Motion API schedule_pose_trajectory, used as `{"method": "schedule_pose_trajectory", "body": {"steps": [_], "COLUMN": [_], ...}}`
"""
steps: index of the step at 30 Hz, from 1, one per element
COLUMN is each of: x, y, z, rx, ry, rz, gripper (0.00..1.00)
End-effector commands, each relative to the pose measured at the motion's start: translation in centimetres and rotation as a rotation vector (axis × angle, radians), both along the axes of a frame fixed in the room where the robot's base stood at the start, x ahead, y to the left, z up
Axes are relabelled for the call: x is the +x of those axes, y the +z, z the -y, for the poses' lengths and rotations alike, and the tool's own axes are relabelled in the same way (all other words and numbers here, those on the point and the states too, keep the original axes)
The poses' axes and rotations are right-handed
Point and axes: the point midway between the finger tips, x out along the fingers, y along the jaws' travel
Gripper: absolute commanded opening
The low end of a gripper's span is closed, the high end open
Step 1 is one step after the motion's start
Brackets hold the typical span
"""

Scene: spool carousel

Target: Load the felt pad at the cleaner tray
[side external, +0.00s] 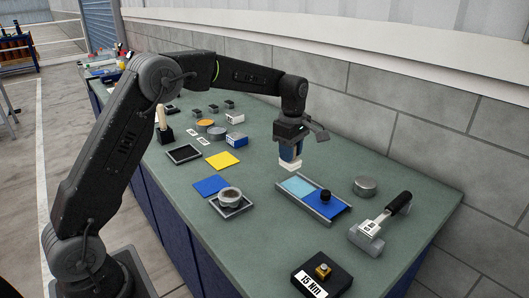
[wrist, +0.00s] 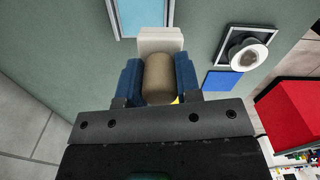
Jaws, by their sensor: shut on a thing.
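My gripper (side external: 290,151) is shut on a tan rounded handle (wrist: 158,78), held between its blue fingers in the wrist view. A white felt pad (side external: 290,166) sits at the far end of this handle, below the fingers; it also shows in the wrist view (wrist: 160,39). The cleaner tray (side external: 303,207) is a grey-rimmed tray with a light blue part (side external: 297,187) and a dark blue part (side external: 318,206). In the side view the pad appears above the table near the light blue end, apart from the tray. Its exact height is hard to tell.
A black knob (side external: 326,196) stands at the dark blue part. A round metal tin (side external: 364,186) and a black-handled tool (side external: 372,236) are right of the tray. A round dish on a square holder (side external: 231,202), blue square (side external: 211,186) and yellow square (side external: 222,160) lie left.

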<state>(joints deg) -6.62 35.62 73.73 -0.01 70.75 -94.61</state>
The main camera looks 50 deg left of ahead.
Motion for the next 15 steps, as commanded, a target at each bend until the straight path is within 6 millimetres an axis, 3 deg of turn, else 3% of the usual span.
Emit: {"method": "schedule_pose_trajectory", "body": {"steps": [6, 15], "x": [2.5, 2.8], "y": [-1.0, -2.8], "z": [1.0, 1.2], "rx": [0.000, 0.000], "ry": [0.000, 0.000], "rz": [0.001, -0.001], "gripper": [0.12, 0.12]}}
